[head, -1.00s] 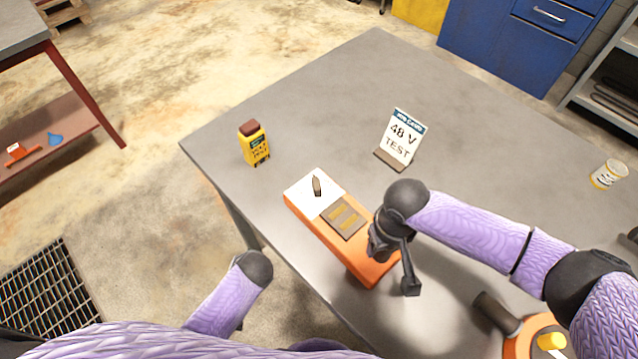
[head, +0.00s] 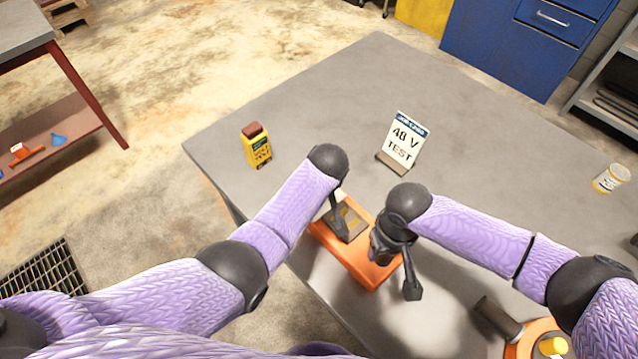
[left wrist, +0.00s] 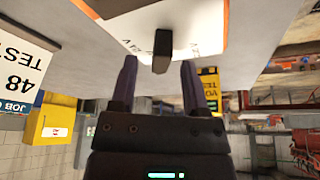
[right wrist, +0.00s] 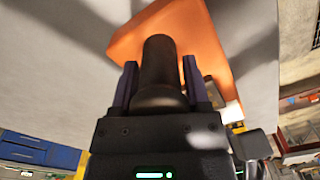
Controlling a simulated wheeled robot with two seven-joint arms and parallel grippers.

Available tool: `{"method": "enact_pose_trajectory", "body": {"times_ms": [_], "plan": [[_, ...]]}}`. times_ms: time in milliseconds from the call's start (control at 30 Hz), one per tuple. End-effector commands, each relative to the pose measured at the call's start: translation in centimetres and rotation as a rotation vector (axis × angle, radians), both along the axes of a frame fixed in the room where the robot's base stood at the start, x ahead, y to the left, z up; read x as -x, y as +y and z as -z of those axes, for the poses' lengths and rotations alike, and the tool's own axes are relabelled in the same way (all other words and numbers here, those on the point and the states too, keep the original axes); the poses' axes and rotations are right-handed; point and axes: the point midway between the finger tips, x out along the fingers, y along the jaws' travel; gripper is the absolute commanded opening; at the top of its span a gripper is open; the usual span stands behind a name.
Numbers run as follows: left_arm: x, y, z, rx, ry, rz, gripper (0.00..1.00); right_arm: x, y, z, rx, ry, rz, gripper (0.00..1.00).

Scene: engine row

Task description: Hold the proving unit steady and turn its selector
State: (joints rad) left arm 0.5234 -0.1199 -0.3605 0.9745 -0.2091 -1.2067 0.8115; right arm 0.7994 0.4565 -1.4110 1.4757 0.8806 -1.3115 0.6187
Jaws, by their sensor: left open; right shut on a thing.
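The proving unit is an orange block (head: 352,262) lying on the grey table, with a white dial face and a brown contact panel (head: 343,222). My right gripper (right wrist: 160,75) is shut on the unit's dark round handle (right wrist: 158,58) at its near end. The selector is a dark pointer knob (left wrist: 162,55) on the white face (left wrist: 185,30), seen in the left wrist view. My left gripper (left wrist: 160,75) is open, with one finger on each side of the knob and a gap visible. In the head view my left arm hides the knob.
A 48 V test card (head: 402,142) stands behind the unit. A yellow tester (head: 257,147) stands at the table's left edge. A white and yellow tin (head: 611,178) is at the right, and an orange tool (head: 530,345) at the front right. The table's middle back is clear.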

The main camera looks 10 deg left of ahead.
Motion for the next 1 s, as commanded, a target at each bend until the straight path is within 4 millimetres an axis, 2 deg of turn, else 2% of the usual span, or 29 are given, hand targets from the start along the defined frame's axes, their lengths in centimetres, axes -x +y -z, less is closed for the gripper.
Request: {"method": "enact_pose_trajectory", "body": {"times_ms": [133, 367, 467, 667, 1000], "plan": [[-0.22, 0.14, 0.70, 0.000, 0.001, -0.001, 0.59, -0.01, 0.00, 0.00, 0.000, 0.000, 0.000, 0.00], [-0.24, 0.15, 0.80, 0.001, 0.001, -0.001, 0.59, -0.01, 0.00, 0.00, 0.000, 0.000, 0.000, 0.00], [-0.23, 0.16, 0.80, 0.001, 0.001, -0.001, 0.42, -0.01, 0.00, 0.00, 0.000, 0.000, 0.000, 0.00], [-0.22, 0.15, 0.79, 0.000, 0.001, 0.000, 0.00, -0.01, 0.00, -0.01, 0.000, 0.000, 0.000, 0.00], [-0.21, 0.16, 0.79, 0.000, 0.002, 0.012, 0.00, -0.01, 0.00, -0.01, 0.000, 0.000, 0.000, 0.00]]}}
